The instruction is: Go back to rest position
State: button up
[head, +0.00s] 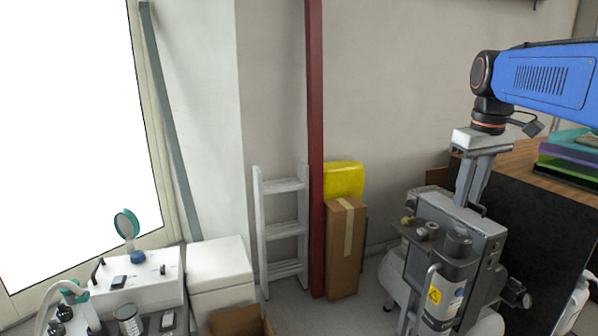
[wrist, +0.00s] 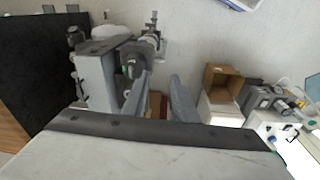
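My gripper (head: 471,192) hangs from the blue arm at the right of the head view, fingers pointing down. Its fingertips appear just above or behind the top of a grey dental compressor (head: 462,232); I cannot tell whether they touch it. In the wrist view the two fingers (wrist: 158,98) stand apart with nothing held between them. The compressor's grey housing (wrist: 97,78) is left of the fingers there.
A dark cabinet (head: 528,230) with a wooden top and stacked coloured folders (head: 570,150) stands right. A red post (head: 316,120), ladder (head: 283,227), cardboard box (head: 345,250) and yellow case (head: 344,179) stand mid-view. Dental equipment (head: 140,280) is lower left.

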jog(key=s+a+f+m+t, duration=0.1)
jog(key=s+a+f, duration=0.3)
jog(key=s+f, duration=0.6)
jog(key=s+a+f+m+t, duration=0.2)
jog(key=s+a+f, duration=0.3)
jog(key=s+f, duration=0.6)
jog(key=shift+s+f, duration=0.15)
jog(key=shift+f, duration=0.05)
